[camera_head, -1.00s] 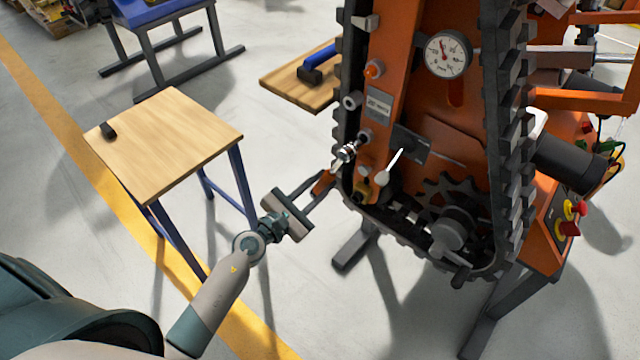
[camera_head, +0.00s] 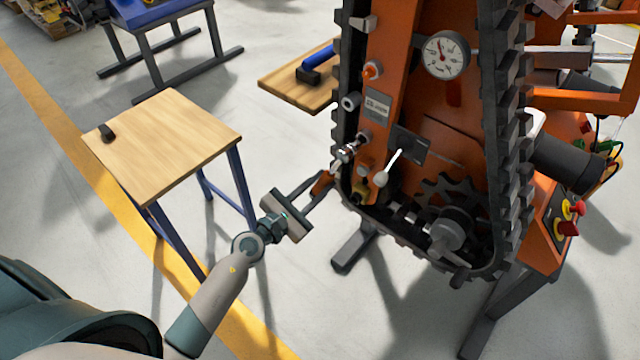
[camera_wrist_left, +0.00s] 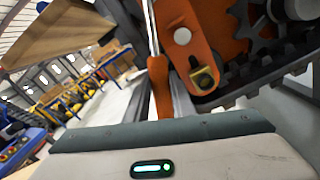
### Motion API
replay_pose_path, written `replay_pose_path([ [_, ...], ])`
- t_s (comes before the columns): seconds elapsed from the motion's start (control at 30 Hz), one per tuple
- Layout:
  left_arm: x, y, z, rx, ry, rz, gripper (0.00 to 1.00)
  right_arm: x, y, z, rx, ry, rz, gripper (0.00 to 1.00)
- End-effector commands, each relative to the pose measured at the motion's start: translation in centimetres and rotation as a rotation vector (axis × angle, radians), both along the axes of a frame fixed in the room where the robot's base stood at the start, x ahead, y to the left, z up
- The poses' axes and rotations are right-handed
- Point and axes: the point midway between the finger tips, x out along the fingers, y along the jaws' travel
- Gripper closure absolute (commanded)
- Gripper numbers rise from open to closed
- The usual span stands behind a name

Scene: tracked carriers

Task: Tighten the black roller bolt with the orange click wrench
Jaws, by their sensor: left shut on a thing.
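The orange click wrench shows its orange handle (camera_head: 322,183) in the head view, beside the lower left of the tracked carrier. My left gripper (camera_head: 318,187) is shut on this handle. The wrench's shiny metal head (camera_head: 345,152) is up against the carrier's left edge. In the left wrist view the orange handle (camera_wrist_left: 159,85) stands upright in front of my gripper, with a thin metal shaft above it. The black roller bolt cannot be clearly made out; the wrench head may cover it. My right gripper is not in view.
The carrier's black track (camera_head: 500,150) runs around an orange frame with a gauge (camera_head: 446,54) and a white-knobbed lever (camera_head: 388,171). A wooden-topped table (camera_head: 170,140) with a small black object (camera_head: 107,132) stands left. A blue-handled tool (camera_head: 318,60) lies on a wooden board behind.

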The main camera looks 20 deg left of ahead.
Motion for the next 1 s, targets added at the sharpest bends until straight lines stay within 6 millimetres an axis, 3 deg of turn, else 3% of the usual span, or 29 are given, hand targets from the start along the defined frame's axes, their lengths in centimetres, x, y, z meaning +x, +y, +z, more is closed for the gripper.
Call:
replay_pose_path([
  [1.0, 0.89, -0.3, 0.14, -0.001, -0.002, 0.0, 1.0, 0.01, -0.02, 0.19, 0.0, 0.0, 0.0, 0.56],
])
